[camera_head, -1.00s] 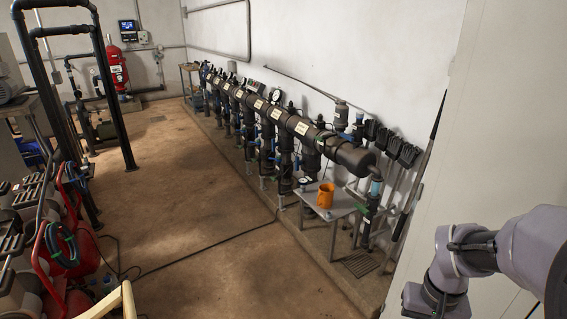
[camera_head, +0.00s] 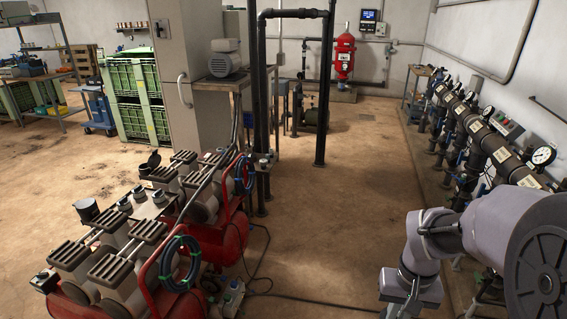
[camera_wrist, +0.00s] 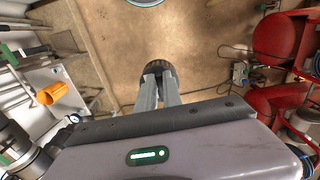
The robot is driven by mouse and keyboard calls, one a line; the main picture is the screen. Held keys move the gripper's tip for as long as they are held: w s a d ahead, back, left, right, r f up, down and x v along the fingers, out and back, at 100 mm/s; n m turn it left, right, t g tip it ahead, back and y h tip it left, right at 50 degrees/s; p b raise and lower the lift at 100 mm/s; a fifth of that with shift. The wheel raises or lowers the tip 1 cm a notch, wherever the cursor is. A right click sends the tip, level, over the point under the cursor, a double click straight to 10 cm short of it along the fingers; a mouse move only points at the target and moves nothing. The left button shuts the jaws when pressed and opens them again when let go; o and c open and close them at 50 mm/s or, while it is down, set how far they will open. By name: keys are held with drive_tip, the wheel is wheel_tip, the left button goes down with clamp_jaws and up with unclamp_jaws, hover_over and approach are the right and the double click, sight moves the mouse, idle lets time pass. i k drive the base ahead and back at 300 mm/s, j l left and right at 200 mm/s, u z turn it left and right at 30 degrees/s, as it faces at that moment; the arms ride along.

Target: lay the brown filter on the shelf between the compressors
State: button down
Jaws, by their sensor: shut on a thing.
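In the wrist view my gripper (camera_wrist: 158,88) is shut on a dark, round, ribbed thing (camera_wrist: 157,68), which looks like the brown filter seen end-on. It hangs above the bare floor, and the fingers hide part of it. In the head view my arm shows at the lower right, and the gripper's fingertips are out of the picture. The two red compressors (camera_head: 225,235) stand at the lower left. Between them is a pale shelf (camera_head: 150,208) with several small fittings (camera_head: 124,204) on it. A dark grey cup-like part (camera_head: 87,210) is at its left end.
Blue hoses (camera_head: 180,262) hang on the compressors. A black cable (camera_head: 300,296) crosses the floor. A motor on a stand (camera_head: 225,66) and black pipe frame (camera_head: 320,100) are behind. The manifold (camera_head: 480,130) lines the right wall. The middle floor is clear.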

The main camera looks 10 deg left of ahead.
sight(151, 214)
drive_tip(key=i+j+u, duration=0.25)
drive_tip(key=i+u, duration=0.55)
drive_tip(key=i, duration=0.2)
drive_tip(key=i+u, duration=0.4)
drive_tip(key=i+l+u, duration=0.4)
drive_tip(key=i, duration=0.2)
drive_tip(key=z, duration=0.45)
drive_tip(key=i+j+z, duration=0.1)
drive_tip(key=z, duration=0.4)
drive_tip(key=j+z, duration=0.1)
drive_tip(key=z, duration=0.35)
drive_tip(key=i+j+z, duration=0.1)
drive_tip(key=z, duration=0.4)
drive_tip(key=j+z, duration=0.15)
drive_tip(key=z, duration=0.3)
drive_tip(key=j+z, duration=0.1)
drive_tip(key=z, duration=6.8)
drive_tip(key=k+l+z, duration=0.1)
drive_tip(key=z, duration=1.35)
drive_tip(key=l, duration=0.2)
